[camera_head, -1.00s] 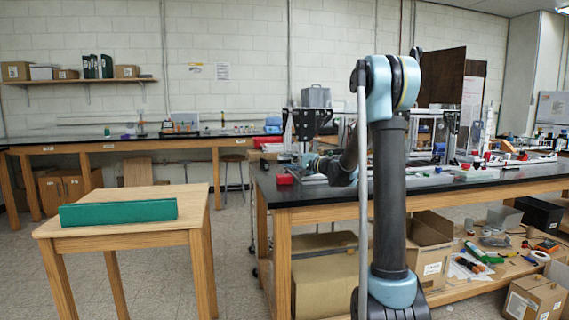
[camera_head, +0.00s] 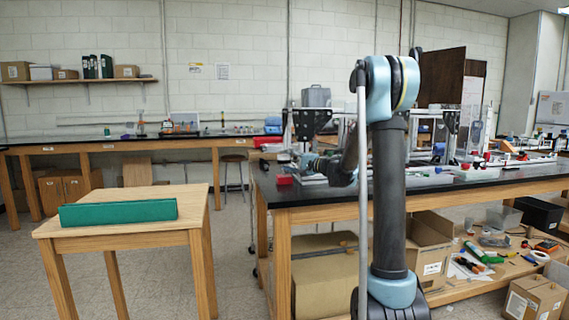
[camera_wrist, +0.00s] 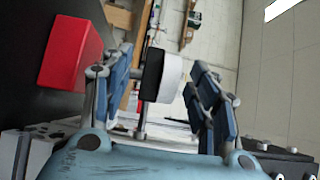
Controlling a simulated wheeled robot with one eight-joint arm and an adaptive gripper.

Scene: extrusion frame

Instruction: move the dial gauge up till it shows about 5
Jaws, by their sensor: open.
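In the wrist view my gripper (camera_wrist: 172,88) is open, with one blue finger on each side. A round black-and-white body (camera_wrist: 162,75), which looks like the dial gauge seen edge-on, sits between and beyond the fingers, closer to the left one. A thin metal rod runs down from it. Its face is turned away, so the reading cannot be seen. I cannot tell whether a finger touches it. In the head view my gripper is over the black bench, mostly hidden and too small to make out, and I cannot make out the gauge there.
A red block (camera_wrist: 70,52) lies on the black bench left of the fingers; it also shows in the head view (camera_head: 285,180). An aluminium extrusion frame (camera_head: 345,118) stands on the bench behind my arm. A small wooden table (camera_head: 130,232) holds a green box (camera_head: 118,213).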

